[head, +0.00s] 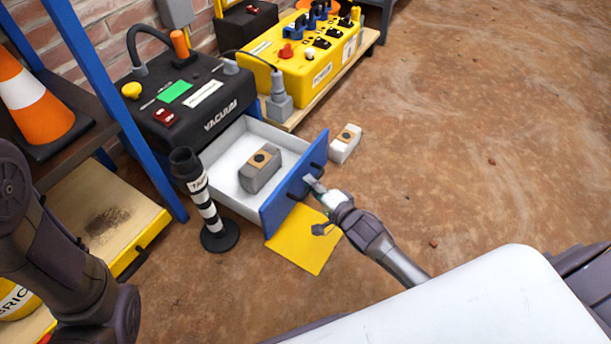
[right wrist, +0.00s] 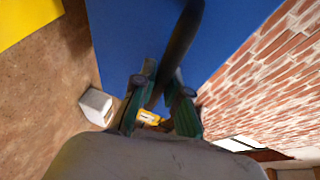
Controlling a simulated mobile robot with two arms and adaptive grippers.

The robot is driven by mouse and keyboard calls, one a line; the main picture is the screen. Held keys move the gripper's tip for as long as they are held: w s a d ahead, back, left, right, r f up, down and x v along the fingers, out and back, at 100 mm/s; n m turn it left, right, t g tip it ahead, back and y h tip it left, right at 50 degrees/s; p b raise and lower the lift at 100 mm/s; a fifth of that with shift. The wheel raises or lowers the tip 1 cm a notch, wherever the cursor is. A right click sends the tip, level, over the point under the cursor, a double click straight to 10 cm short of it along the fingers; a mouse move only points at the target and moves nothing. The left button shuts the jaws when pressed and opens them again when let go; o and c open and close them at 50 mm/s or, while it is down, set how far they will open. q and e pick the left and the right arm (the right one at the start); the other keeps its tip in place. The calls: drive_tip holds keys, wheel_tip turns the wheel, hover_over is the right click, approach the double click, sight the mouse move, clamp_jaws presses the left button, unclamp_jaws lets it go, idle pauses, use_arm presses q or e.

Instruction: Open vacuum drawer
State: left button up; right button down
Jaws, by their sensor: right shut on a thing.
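The vacuum (head: 190,97) is a black box with a green panel and a red switch. Its drawer (head: 228,181) stands pulled out, with white walls and a blue front (head: 290,190). A grey block (head: 260,170) with a tan top lies inside the drawer. My right gripper (head: 314,186) is at the blue front, shut on the dark drawer handle. In the right wrist view the fingers (right wrist: 160,110) close around the black handle (right wrist: 179,45) before the blue front (right wrist: 130,40). Of my left side only arm links show; its gripper is out of view.
A black-and-white striped post (head: 207,205) stands left of the drawer. A yellow sheet (head: 303,240) lies on the floor below the front. A white block (head: 345,143) sits beyond it. A yellow control box (head: 300,70) stands behind. The floor to the right is clear.

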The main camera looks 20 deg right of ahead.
drive_tip(key=c, duration=1.2)
unclamp_jaws()
drive_tip(key=v, duration=1.2)
drive_tip(key=shift+f, duration=0.1)
